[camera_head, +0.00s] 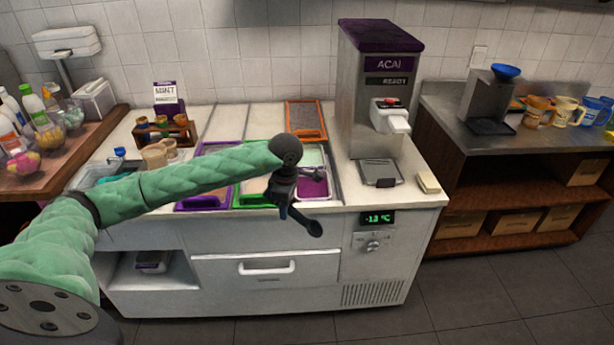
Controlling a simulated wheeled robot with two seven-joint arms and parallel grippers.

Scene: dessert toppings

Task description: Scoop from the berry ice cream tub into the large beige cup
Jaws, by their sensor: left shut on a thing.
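My left arm, in a green padded sleeve, reaches in from the left over the counter. Its dark gripper (285,205) points down at the front edge of the topping wells, beside the berry tub. It is shut on a dark tool that looks like a scoop (315,229); tool and fingers are hard to tell apart. The berry ice cream tub (314,188), magenta inside, sits just right of the gripper. Two beige cups (155,157) stand at the counter's left; the front one looks larger. Whether the scoop holds anything cannot be seen. My right gripper is not in view.
Other tubs with purple, green and orange rims (305,133) lie around the berry tub, partly behind my arm. A tall acai machine (378,85) stands right of the wells. A wooden cone rack (163,133) is behind the cups. The counter's front edge is close to the gripper.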

